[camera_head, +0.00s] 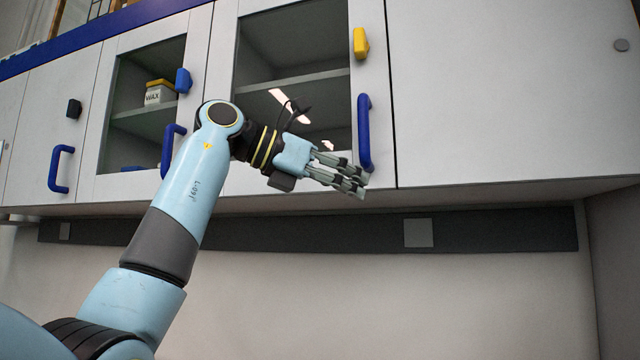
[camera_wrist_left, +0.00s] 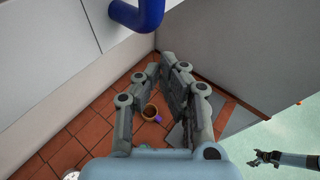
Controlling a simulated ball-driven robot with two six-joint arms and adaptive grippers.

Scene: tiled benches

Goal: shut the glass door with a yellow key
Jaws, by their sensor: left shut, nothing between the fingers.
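The glass door (camera_head: 221,95) with the yellow key (camera_head: 361,43) is in the middle of the head view. It looks flush, or nearly so, with the white panels beside it. Its blue bar handle (camera_head: 365,133) stands upright below the key. My left gripper (camera_head: 364,187) is shut and empty, its fingertips in front of the door's lower edge by the handle's bottom end. In the left wrist view, the blue handle (camera_wrist_left: 140,14) is at the top, apart from the fingers. My right gripper (camera_wrist_left: 254,160) shows small at the lower right there; its jaws are too small to judge.
Another glass door to the left has a blue key (camera_head: 183,80) and a wax tin (camera_head: 160,93) behind it. A door further left has a black key (camera_head: 74,108). A plain white panel (camera_head: 510,90) is at right.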

